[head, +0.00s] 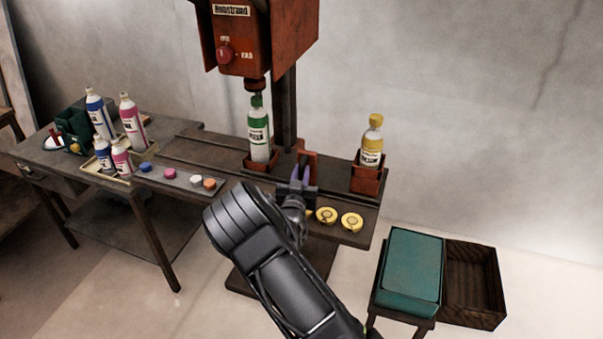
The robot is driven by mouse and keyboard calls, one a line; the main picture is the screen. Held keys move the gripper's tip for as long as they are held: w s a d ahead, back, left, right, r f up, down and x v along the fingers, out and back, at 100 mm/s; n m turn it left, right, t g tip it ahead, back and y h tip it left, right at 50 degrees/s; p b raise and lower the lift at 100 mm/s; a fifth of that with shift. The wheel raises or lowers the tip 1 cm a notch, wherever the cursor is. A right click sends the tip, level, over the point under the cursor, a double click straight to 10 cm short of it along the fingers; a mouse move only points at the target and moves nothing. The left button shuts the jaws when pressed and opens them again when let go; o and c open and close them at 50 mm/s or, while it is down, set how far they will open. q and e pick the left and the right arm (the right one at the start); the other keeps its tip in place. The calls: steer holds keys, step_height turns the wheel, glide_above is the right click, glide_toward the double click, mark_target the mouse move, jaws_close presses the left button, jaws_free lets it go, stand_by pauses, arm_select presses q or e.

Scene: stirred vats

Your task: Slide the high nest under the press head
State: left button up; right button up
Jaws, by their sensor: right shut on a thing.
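The red press head (254,84) hangs above a green-capped bottle (258,135), which stands in a low red nest (262,164). To the right, a taller red nest (368,183), which looks like the high nest, holds a yellow-capped bottle (371,145); it stands clear of the press head. A red upright piece (309,157) rises between the two nests. My right gripper (301,176) is at this upright and appears shut on it; the arm and fingers partly hide the contact. My left gripper is not in view.
Yellow caps (338,219) lie on the table's front edge, right of my gripper. A strip with several coloured caps (190,178) and a tray of bottles (94,168) are left. A teal-topped stool (411,268) and dark crate (474,282) stand right.

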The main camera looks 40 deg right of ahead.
jaws_close()
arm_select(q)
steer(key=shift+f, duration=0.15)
arm_select(e)
steer(key=shift+w+a, duration=0.1)
stand_by(0.8)
